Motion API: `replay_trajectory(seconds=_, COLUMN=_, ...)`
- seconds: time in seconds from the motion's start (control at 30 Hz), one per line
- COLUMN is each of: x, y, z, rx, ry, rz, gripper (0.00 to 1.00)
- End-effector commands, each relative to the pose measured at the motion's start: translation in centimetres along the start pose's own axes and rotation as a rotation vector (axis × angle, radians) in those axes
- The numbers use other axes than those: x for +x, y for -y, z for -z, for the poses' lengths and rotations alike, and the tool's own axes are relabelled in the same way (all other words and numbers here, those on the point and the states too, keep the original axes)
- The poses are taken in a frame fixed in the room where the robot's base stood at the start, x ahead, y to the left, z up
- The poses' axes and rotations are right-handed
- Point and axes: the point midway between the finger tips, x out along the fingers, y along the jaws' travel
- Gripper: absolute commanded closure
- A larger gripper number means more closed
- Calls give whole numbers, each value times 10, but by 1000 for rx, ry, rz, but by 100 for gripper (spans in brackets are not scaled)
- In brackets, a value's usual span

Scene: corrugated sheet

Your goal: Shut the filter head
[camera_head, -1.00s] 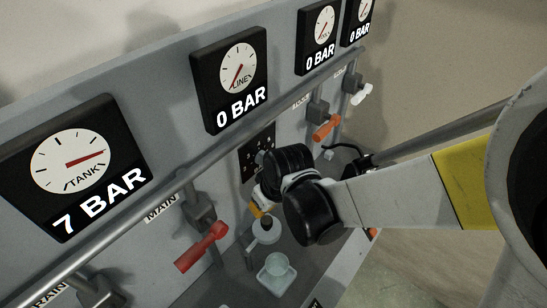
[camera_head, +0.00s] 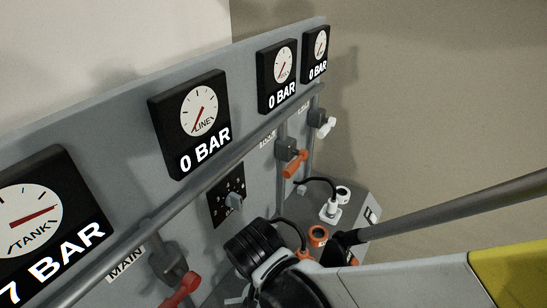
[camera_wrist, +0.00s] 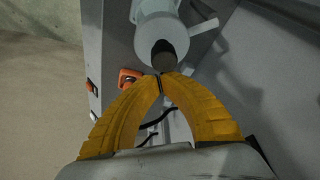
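In the wrist view, a pale grey round body (camera_wrist: 158,22), likely the filter head, stands at the top edge, partly cut off. A dark rounded knob (camera_wrist: 164,54) projects from it towards my gripper (camera_wrist: 160,82). The two yellow fingers meet at their tips, shut, with nothing visible between them. The tips are right at the knob; I cannot tell whether they touch it. A pale bar (camera_wrist: 204,27) sticks out to the right of the body. In the head view my black wrist parts hide the fingers and the filter.
The grey panel carries a red MAIN lever (camera_head: 180,290), an orange lever (camera_head: 294,163) and a white lever (camera_head: 327,127), below a long pipe (camera_head: 215,165). An orange ring (camera_head: 318,235) and white fitting (camera_head: 330,209) stand on the shelf.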

Motion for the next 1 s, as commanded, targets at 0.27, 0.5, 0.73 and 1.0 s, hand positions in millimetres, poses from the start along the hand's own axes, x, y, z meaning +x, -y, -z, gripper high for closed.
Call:
replay_trajectory(seconds=0.27, x=-6, y=-6, z=-17, rx=17, ry=2, rz=-6, gripper=100)
replay_trajectory(seconds=0.5, x=-8, y=-8, z=-24, rx=17, ry=1, rz=-6, gripper=100)
replay_trajectory(seconds=0.73, x=-9, y=-9, z=-26, rx=17, ry=1, rz=-6, gripper=100)
replay_trajectory(seconds=1.0, x=-9, y=-9, z=-26, rx=17, ry=2, rz=-5, gripper=100)
